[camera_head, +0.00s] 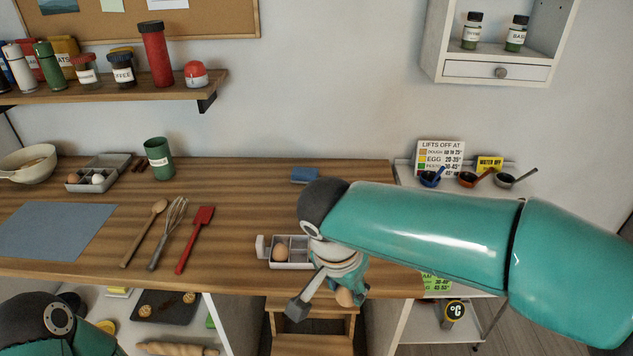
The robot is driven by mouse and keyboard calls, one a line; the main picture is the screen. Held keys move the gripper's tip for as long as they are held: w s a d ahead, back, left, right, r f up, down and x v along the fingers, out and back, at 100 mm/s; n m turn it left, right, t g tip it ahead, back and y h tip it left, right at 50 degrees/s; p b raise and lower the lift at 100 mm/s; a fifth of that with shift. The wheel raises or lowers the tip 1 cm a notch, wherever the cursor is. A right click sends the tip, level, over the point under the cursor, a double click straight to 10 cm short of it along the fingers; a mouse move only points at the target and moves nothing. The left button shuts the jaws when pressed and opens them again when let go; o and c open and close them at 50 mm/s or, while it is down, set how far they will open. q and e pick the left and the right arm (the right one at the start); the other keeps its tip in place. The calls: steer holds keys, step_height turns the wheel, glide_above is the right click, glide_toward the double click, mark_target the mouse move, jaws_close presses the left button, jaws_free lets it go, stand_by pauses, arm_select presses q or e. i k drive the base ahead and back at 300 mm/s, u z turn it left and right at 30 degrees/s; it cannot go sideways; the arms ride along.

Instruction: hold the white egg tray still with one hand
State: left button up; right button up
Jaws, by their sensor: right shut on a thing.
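The white egg tray (292,265) stands near the front edge of the wooden worktop, with a brown egg (280,253) in a left compartment. Some compartments beside it look empty; its right part is hidden by my right gripper. My right gripper (328,300) comes in from the right, pointing down, just right of and in front of the tray. It is shut on a second brown egg (345,298), partly hidden under the gripper. My left arm (62,325) shows only at the lower left corner, away from the tray; its fingers are out of view.
A wooden spoon (146,232), whisk (168,233) and red spatula (195,240) lie left of the tray. A blue-grey mat (60,232) is farther left. A grey egg box (88,184) and green cup (159,158) stand behind. The worktop behind the tray is mostly clear.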

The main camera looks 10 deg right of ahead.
mark_target(293, 255)
steer(key=i, duration=0.85)
